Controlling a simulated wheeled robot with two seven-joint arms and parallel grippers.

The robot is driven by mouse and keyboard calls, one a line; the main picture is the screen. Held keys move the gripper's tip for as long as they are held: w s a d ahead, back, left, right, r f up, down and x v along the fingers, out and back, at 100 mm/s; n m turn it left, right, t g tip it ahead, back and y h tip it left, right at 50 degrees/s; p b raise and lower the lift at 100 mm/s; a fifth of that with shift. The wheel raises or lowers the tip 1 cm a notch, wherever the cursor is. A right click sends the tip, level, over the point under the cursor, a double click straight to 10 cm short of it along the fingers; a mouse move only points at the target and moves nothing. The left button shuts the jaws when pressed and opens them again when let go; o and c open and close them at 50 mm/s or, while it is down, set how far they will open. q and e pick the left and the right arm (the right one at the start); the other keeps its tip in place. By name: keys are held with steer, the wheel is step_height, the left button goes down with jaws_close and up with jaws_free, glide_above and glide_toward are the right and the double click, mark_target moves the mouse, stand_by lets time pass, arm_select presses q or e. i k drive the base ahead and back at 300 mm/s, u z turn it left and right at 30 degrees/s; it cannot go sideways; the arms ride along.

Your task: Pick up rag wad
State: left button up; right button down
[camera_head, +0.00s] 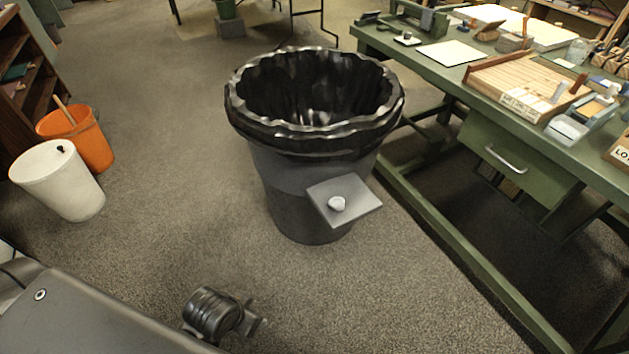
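A small whitish rounded lump (337,204), which looks like the rag wad, sits on a flat grey square plate (357,194). The plate is in front of the lower side of a large dark grey bin (300,180); what holds the plate up is hidden. My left gripper (257,325) appears small and dark at the bottom, left of and nearer than the plate, apart from it. Its fingers are too unclear to tell open from shut. My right gripper is not in view.
The bin has a black liner (318,95). A green workbench (440,65) with trays and tools runs along the right. A white bin (62,190) and an orange bin (88,140) stand at left. Carpet (420,300) in front is clear.

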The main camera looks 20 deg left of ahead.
mark_target(337, 203)
steer(key=z, duration=1.65)
steer(key=i, duration=1.25)
steer(key=u, duration=2.8)
